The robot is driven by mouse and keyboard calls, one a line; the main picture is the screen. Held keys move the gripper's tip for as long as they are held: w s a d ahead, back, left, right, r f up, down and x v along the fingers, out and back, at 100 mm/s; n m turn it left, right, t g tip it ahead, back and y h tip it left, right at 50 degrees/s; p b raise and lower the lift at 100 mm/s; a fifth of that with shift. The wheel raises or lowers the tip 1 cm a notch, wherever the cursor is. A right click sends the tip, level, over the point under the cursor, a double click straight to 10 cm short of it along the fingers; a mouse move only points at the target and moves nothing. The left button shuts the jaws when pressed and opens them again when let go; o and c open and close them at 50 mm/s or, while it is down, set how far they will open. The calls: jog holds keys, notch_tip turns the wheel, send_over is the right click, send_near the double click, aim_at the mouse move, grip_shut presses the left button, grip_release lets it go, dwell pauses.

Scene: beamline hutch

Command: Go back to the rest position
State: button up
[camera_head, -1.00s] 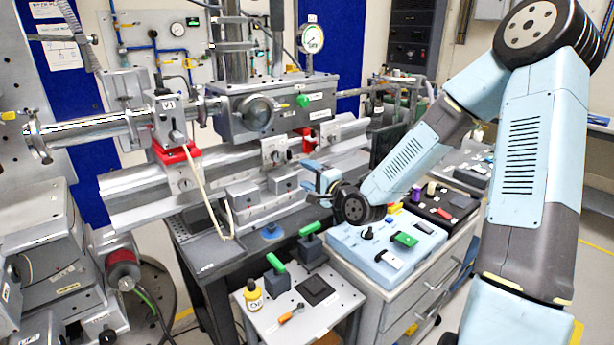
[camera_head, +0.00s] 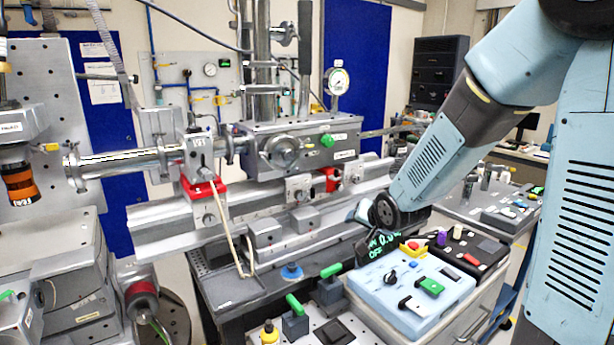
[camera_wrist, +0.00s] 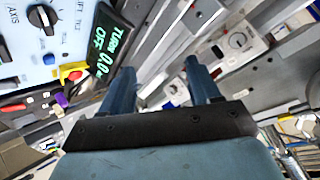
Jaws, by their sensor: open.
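In the wrist view my gripper (camera_wrist: 161,85) is open, with two blue fingers apart and nothing between them. In the head view my arm reaches in from the right. Its wrist is above the back edge of the light-blue control box (camera_head: 412,292), and the gripper itself is mostly hidden behind the wrist. The wrist view shows a dark display with green text (camera_wrist: 103,42) to the left of the fingers. Grey rail metalwork lies beyond them.
The grey beamline rail (camera_head: 160,238) with its red clamp (camera_head: 203,187) stands left of my wrist. A black box (camera_head: 468,252) with small items sits right of the control box. Green-handled blocks (camera_head: 331,284) stand in front. Open air lies above the control box.

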jog(key=s+d+r+n+g+h, duration=0.1)
jog(key=s+d+r, duration=0.2)
jog(key=s, duration=0.6)
jog(key=s+d+r+n+g, duration=0.1)
jog(key=s+d+r+g, duration=0.1)
jog(key=s+r, duration=0.4)
jog(key=s+d+r+n+g+h, duration=0.1)
jog(key=s+d+r, duration=0.3)
jog(key=s, duration=0.9)
jog(key=shift+r+n+h, duration=0.3)
jog(key=shift+r+n, duration=0.05)
jog(key=shift+n, duration=0.05)
jog(key=shift+c, duration=0.3)
